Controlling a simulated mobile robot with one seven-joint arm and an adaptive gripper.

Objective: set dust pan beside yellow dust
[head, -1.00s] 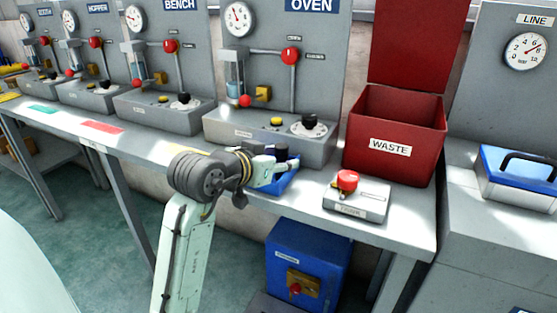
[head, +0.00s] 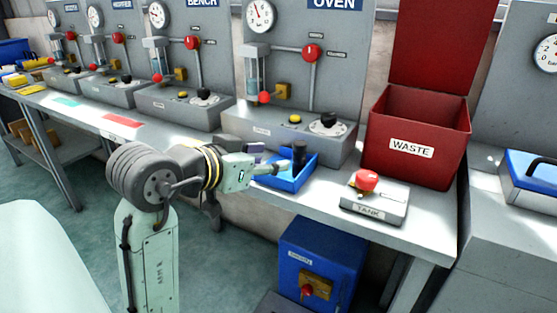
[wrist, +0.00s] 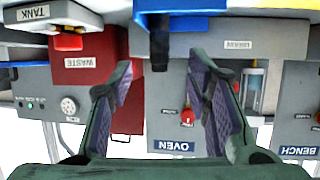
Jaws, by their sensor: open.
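A blue tray-like pan (head: 310,172) with an upright black handle (head: 299,155) sits on the grey bench in front of the OVEN unit; I take it for the dust pan. In the wrist view, which is upside down, its blue edge (wrist: 185,4) and black handle (wrist: 160,48) show at top centre. My gripper (head: 268,165) is at the pan's left side in the head view, partly covering it. In the wrist view my gripper (wrist: 165,88) has its two purple-padded fingers wide apart with nothing between them. I cannot make out yellow dust for certain.
A red WASTE bin (head: 415,135) and a TANK box with a red button (head: 374,200) stand right of the pan. Control units with levers line the back. Yellow items (head: 16,80) lie at far left. A blue cabinet (head: 320,262) is below the bench.

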